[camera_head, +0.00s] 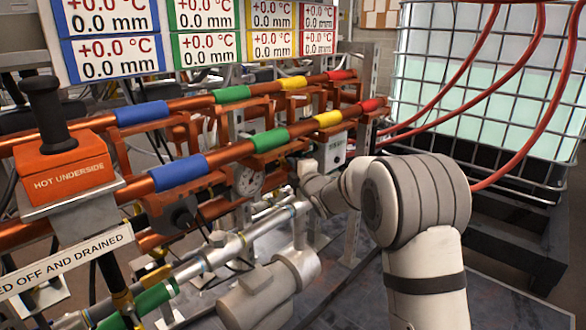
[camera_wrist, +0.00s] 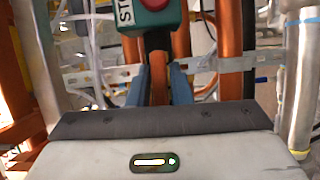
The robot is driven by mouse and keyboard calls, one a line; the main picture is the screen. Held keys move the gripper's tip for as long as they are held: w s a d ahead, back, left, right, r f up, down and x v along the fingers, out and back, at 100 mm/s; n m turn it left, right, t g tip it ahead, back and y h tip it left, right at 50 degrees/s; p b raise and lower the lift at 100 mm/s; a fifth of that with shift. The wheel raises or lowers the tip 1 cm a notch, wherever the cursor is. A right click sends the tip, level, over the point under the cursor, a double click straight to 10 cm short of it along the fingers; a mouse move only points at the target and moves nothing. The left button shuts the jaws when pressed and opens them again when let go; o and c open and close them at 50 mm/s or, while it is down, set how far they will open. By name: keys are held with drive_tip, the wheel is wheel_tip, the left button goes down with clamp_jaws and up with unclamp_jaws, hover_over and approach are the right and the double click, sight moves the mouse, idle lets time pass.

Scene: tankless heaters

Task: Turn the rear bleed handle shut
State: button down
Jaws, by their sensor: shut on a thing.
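In the head view, my gripper (camera_head: 308,180) reaches in beside the lower copper pipe, below the white box (camera_head: 335,150). The fingers and the handle cannot be made out there.
A teal box with a red button (camera_wrist: 150,8) is just above the fingers. Upright pipes (camera_wrist: 230,50) stand to their right. Copper pipes with coloured bands (camera_head: 208,165) run across the rack. An orange block marked "HOT UNDERSIDE" (camera_head: 75,170) is at left. Red hoses (camera_head: 480,80) hang at right.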

drive_tip(key=shift+r+m+p, duration=0.1)
drive_tip(key=shift+m+p, duration=0.2)
drive_tip(key=shift+p, duration=0.15)
drive_tip(key=p, duration=0.1)
drive_tip(key=m+g+p, duration=0.1)
drive_tip(key=p, duration=0.1)
drive_tip(key=shift+r+m, duration=0.2)
drive_tip(key=shift+m, duration=0.1)
drive_tip(key=m+g+p, duration=0.1)
drive_tip(key=m+p, duration=0.1)
drive_tip(key=p, duration=0.2)
drive_tip(key=shift+r, duration=0.1)
drive_tip(key=m+g+p, duration=0.1)
drive_tip(key=m+p, duration=0.1)
drive_tip(key=p, duration=0.5)
drive_tip(key=m+g+p, duration=0.2)
drive_tip(key=p, duration=0.5)
drive_tip(key=shift+r+m+y, duration=0.1)
drive_tip(key=shift+m+y, duration=0.2)
drive_tip(key=shift+m, duration=0.1)
drive_tip(key=m+g+p, duration=0.1)
drive_tip(key=m+p, duration=0.1)
drive_tip(key=p, duration=0.4)
drive_tip(key=shift+f+y, duration=0.2)
drive_tip(key=shift+y, duration=0.2)
drive_tip(key=m+p, duration=0.1)
drive_tip(key=m+g+p, duration=0.1)
drive_tip(key=p, duration=0.1)
drive_tip(key=shift+f+y, duration=0.3)
